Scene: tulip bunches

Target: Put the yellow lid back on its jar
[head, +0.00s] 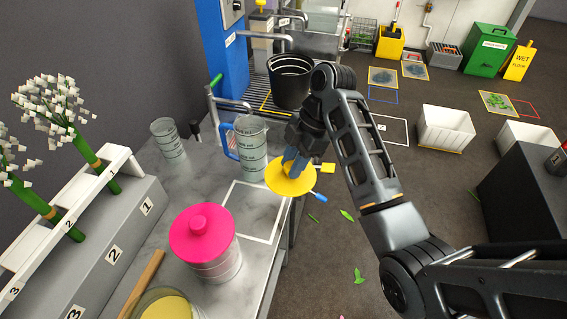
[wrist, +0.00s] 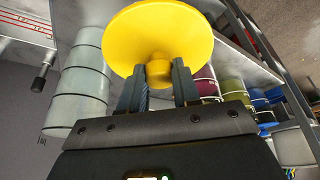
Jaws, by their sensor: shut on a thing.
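My gripper (head: 294,163) is shut on the knob of the yellow lid (head: 290,182). The lid hangs over the table's right edge, near the white square outline. In the wrist view the lid (wrist: 150,28) fills the top middle, its knob between the two fingers. An open round jar (head: 166,306) with yellow contents stands at the bottom edge of the head view, partly cut off; it is apart from the lid, nearer my body and to the left.
A jar with a pink lid (head: 204,240) stands between the open jar and the lid. A measuring jug (head: 251,150) is just left of my gripper. A wooden stick (head: 142,284) lies beside the open jar. The white outlined square (head: 250,210) is empty.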

